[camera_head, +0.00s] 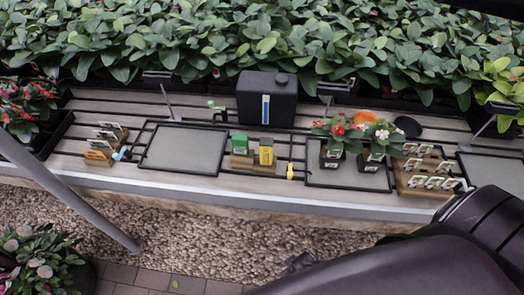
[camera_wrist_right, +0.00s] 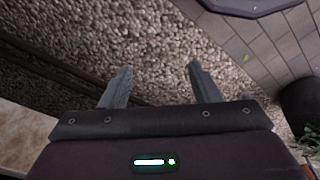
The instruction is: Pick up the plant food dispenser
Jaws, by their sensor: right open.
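A black tank (camera_head: 267,99) with a round cap and a blue-and-white strip stands at the back of the slatted bench. In front of it, a green box (camera_head: 240,145) and a yellow box (camera_head: 266,151) stand side by side in a wooden holder. No label is readable, so I cannot tell which of these is the plant food dispenser. My right gripper (camera_wrist_right: 160,84) is open and empty over the gravel in the wrist view, its two fingers apart. In the head view my right arm lies in front of the bench, away from these things. My left gripper is out of view.
Dark trays (camera_head: 184,149) lie on the bench (camera_head: 222,189). Potted flowers (camera_head: 336,137) and a wooden rack of small cards (camera_head: 424,172) stand right of the boxes. A slanted grey pole (camera_head: 70,195) crosses the left. Gravel (camera_head: 190,238) lies in front.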

